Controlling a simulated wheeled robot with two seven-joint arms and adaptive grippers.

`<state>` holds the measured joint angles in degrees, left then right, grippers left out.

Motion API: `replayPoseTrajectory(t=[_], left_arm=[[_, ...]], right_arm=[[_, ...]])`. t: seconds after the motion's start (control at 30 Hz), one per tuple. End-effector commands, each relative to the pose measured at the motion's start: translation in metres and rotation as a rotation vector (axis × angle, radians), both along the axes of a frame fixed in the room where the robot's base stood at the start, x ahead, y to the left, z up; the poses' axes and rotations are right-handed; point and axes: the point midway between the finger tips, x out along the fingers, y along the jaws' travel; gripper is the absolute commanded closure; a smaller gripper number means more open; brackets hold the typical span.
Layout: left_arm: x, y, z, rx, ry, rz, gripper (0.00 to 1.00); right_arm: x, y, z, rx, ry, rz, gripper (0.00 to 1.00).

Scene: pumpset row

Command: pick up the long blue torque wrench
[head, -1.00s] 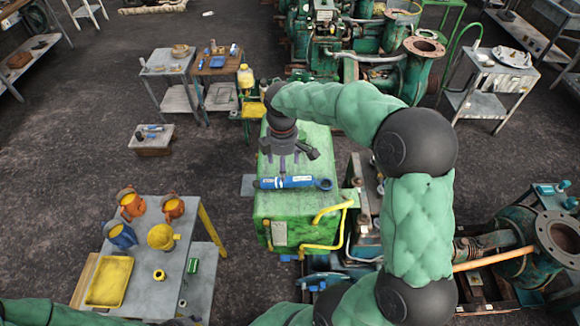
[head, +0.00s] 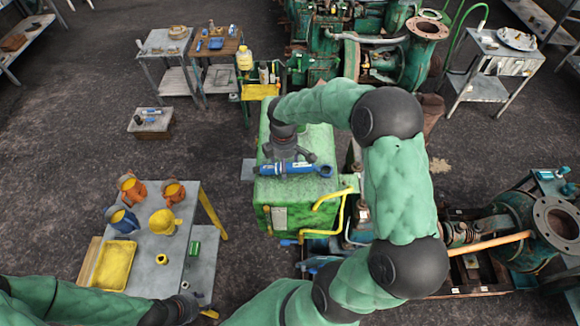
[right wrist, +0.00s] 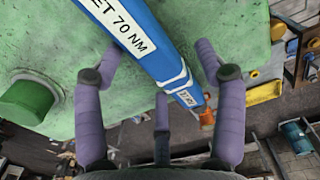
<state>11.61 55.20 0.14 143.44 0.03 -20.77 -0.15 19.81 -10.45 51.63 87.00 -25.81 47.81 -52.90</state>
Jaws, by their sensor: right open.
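The long blue torque wrench (head: 297,169) lies across the top of the green box-shaped housing (head: 318,140), its ring end to the right. In the right wrist view the wrench (right wrist: 163,42) slants from upper left to lower right, with a white label reading "70 NM". My right gripper (head: 287,158) is just above the wrench's handle part. In the right wrist view its purple fingers (right wrist: 160,60) are spread apart on both sides of the wrench, not closed on it.
A grey table (head: 180,245) at left holds orange and blue pots, a yellow helmet and a yellow tray. Yellow pipe rails (head: 333,200) stand at the housing's front right corner. Green pump machinery (head: 510,225) stands at right. Dark floor lies open between table and housing.

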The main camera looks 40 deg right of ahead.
Motion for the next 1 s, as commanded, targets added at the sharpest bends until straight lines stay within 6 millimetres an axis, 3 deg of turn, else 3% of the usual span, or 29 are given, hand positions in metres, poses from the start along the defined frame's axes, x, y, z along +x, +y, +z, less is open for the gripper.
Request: replayPoseTrajectory(t=[0.13,0.37,0.47,0.63,1.0], left_arm=[[0.0000,0.0000,0.0014,0.000,0.000,0.000,0.60],[-0.0001,0.0000,0.0012,0.000,0.000,0.000,0.60],[-0.0001,0.0000,0.0012,0.000,0.000,0.000,0.60],[0.0000,0.0000,0.0012,0.000,0.000,0.000,0.60],[-0.0001,0.0000,0.0002,0.000,0.000,0.000,0.60]], right_arm=[[0.0002,-0.0003,-0.0117,0.000,0.000,-0.001,0.29],[0.0002,-0.0001,-0.0135,-0.001,-0.001,0.000,0.29],[0.0002,-0.0001,-0.0134,-0.001,-0.001,-0.001,0.51],[0.0001,-0.0001,-0.0134,-0.001,-0.001,0.000,0.99],[0.0012,-0.0008,-0.0063,-0.002,-0.004,-0.001,1.00]])
